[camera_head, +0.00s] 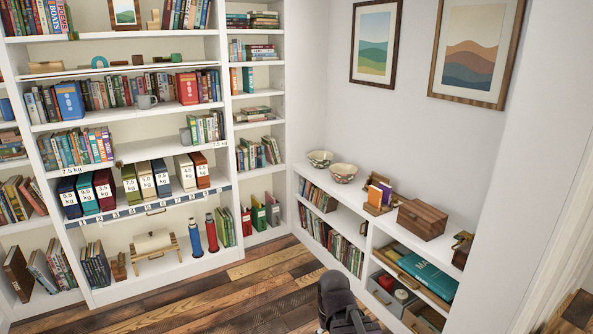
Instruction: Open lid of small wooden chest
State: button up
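The small wooden chest (422,219) sits on top of the low white shelf unit along the right wall. It is brown with a striped wood grain. Its lid looks shut, and I cannot make out a latch or handle. A dark grey part of my arm shows at the bottom edge, in front of the low shelf and apart from the chest. The darker end piece, which seems to be my gripper (352,322), is partly cut off by the frame. Its fingers cannot be made out, and nothing is seen held.
Left of the chest on the same top stand a wooden holder with small books (378,196) and two patterned bowls (343,172). A small dark wooden object (461,247) is close on its right. A tall bookcase (105,220) fills the left. Plank floor (262,283) is clear between.

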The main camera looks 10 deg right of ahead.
aim_at(416, 206)
jog(key=z, duration=0.5)
jog(key=i, duration=1.35)
jog(key=z, duration=0.55)
